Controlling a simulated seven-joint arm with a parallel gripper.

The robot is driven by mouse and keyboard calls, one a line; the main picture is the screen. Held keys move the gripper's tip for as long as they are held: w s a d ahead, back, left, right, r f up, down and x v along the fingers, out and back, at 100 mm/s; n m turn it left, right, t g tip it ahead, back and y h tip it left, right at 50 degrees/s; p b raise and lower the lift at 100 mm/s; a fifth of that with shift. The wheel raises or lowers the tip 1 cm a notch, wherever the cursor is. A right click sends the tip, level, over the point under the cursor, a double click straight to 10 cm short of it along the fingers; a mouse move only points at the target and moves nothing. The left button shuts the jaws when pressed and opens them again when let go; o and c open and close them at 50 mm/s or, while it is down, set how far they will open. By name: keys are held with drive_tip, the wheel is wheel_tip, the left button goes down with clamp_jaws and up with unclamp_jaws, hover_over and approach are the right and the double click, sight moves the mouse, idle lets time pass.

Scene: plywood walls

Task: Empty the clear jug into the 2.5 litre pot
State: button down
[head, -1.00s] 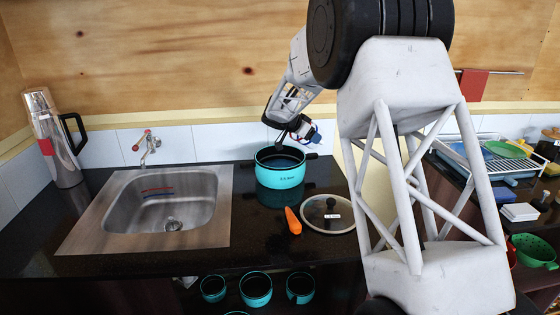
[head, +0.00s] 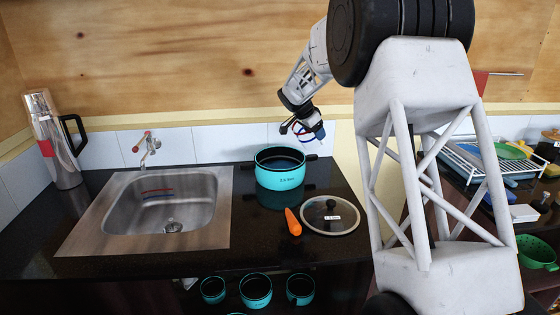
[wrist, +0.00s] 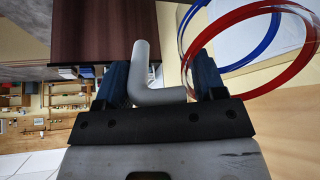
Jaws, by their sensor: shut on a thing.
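The turquoise pot (head: 280,180), with a label that seems to read 2.5 litre, stands open on the dark counter; dark contents or interior show inside. My gripper (head: 303,118) is above and slightly right of the pot's rim. In the wrist view my gripper (wrist: 160,82) has its blue fingers shut on a grey bent handle (wrist: 147,70). The clear jug shows mainly as red and blue rings (wrist: 195,43) beside the handle. In the head view the jug (head: 304,134) is a small tilted shape with red and blue lines. Its contents cannot be made out.
A lid (head: 330,216) and a carrot (head: 293,222) lie in front of the pot. A sink (head: 165,205) is to the left, with a flask (head: 55,140) beyond. Smaller turquoise pots (head: 255,290) sit below the counter. A dish rack (head: 480,160) stands at right.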

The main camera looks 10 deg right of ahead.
drive_tip(key=shift+w+d+f+g+y+b, duration=0.1)
drive_tip(key=shift+w+d+g+y+b, duration=0.2)
drive_tip(key=shift+d+y, duration=0.5)
drive_tip(key=shift+w+d+f+g+y+b, duration=0.1)
drive_tip(key=shift+w+d+g+y, duration=0.15)
drive_tip(key=shift+d+g+y, duration=0.55)
drive_tip(key=shift+w+d+f+g+y+b, duration=0.1)
drive_tip(key=shift+w+d+y+b, duration=0.2)
drive_tip(key=shift+y, duration=0.9)
drive_tip(key=shift+d, duration=0.15)
